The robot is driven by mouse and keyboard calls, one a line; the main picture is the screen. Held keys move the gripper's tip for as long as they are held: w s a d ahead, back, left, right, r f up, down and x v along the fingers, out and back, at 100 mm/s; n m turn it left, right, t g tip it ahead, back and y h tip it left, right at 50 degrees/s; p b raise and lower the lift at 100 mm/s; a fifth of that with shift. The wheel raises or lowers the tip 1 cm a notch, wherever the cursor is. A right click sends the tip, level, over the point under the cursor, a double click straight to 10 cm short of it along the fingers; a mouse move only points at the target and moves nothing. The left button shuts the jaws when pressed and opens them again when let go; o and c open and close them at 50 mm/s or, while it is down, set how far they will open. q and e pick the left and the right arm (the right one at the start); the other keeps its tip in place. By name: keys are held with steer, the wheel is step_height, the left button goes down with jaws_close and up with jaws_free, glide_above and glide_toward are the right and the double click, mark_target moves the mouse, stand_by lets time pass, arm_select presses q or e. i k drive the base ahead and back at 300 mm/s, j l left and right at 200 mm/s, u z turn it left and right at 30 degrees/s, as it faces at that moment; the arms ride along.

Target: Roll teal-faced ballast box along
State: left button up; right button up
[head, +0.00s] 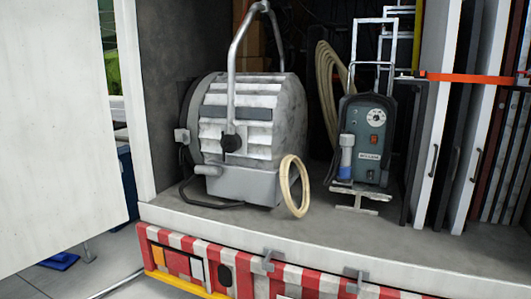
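The teal-faced ballast box (371,143) stands upright on the truck bed, right of centre. Its dark casing has a grey-teal front panel with a round white dial, an orange-red switch and a label. A tall metal handle frame (390,42) rises behind or above it. A pale metal foot (360,197) shows at its base; wheels cannot be made out. A pale tube-like part with a blue end (346,160) sits at its left front. Neither of my grippers is in view.
A large grey film lamp (249,115) stands left of the box, with a cream cable coil (295,187) between them. White panels (437,100) and an orange strap (470,78) stand to the right. The truck bed (265,222) is bare along its front edge, above a red-white bumper (300,280).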

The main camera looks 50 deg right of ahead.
mark_target(357, 111)
steer(key=z, duration=2.2)
